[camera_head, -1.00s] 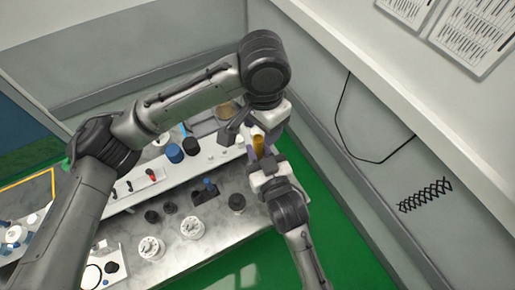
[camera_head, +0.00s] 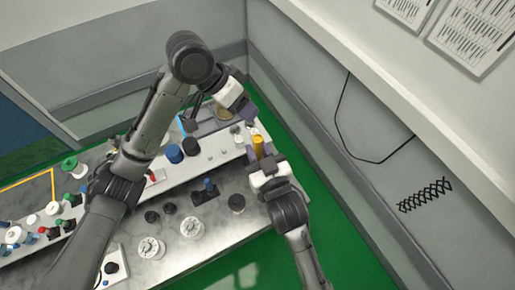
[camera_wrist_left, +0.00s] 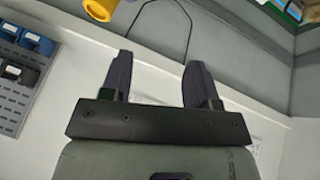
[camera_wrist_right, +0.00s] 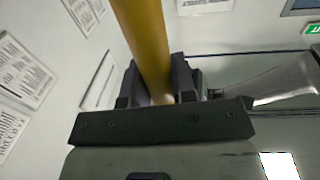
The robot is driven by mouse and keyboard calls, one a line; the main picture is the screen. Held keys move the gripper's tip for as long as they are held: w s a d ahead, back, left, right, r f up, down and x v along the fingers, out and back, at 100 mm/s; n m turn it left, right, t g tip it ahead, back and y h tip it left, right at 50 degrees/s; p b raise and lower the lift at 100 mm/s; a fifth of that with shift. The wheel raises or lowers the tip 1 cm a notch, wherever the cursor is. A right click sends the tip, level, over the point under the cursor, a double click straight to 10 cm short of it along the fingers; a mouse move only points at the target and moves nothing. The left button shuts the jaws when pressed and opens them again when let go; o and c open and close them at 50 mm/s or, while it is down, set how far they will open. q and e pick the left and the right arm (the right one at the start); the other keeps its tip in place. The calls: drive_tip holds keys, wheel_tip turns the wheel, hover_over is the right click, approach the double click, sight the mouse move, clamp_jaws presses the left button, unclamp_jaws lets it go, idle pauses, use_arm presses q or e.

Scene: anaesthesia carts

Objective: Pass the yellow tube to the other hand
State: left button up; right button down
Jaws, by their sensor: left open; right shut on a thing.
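The yellow tube (camera_head: 258,144) stands up from my right gripper (camera_head: 262,158) near the right end of the bench. In the right wrist view the yellow tube (camera_wrist_right: 147,45) is between the fingers of the right gripper (camera_wrist_right: 160,85), which is shut on it. My left gripper (camera_head: 246,112) is above and left of the tube, apart from it. In the left wrist view the left gripper (camera_wrist_left: 157,80) is open with nothing between its fingers. The end of the yellow tube (camera_wrist_left: 100,8) shows at the top edge there.
The bench (camera_head: 225,240) holds a blue-capped jar (camera_head: 174,153), black caps, white spools (camera_head: 191,228) and a small black stand (camera_head: 205,193). A grey tray (camera_head: 205,124) lies at the back. The wall (camera_head: 350,180) is to the right of my right gripper.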

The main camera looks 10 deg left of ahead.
use_arm(q)
drive_tip(key=s+a+f+n+t, duration=0.1)
drive_tip(key=s+a+f, duration=0.15)
drive_tip(key=f, duration=0.45)
drive_tip(key=s+a+f+n+y, duration=0.1)
drive_tip(key=s+a+f, duration=0.1)
drive_tip(key=s+f, duration=0.35)
drive_tip(key=s+a+f+n+t, duration=0.1)
drive_tip(key=s+a+f, duration=0.1)
drive_tip(key=f, duration=0.7)
drive_tip(key=s+a+f+n+y, duration=0.1)
drive_tip(key=s+a+f, duration=0.1)
drive_tip(key=s, duration=0.5)
drive_tip(key=s+a+f+n+y, duration=0.1)
drive_tip(key=s+a+f+y, duration=0.1)
drive_tip(key=s, duration=0.6)
drive_tip(key=s+a+f+n+y, duration=0.1)
drive_tip(key=s+a+f+n, duration=0.1)
drive_tip(key=s, duration=0.6)
wheel_tip(320, 180, down, 2)
drive_tip(key=shift+s+a+f+y, duration=0.1)
drive_tip(key=shift+s+a+y, duration=0.15)
drive_tip(key=shift+a+y, duration=0.25)
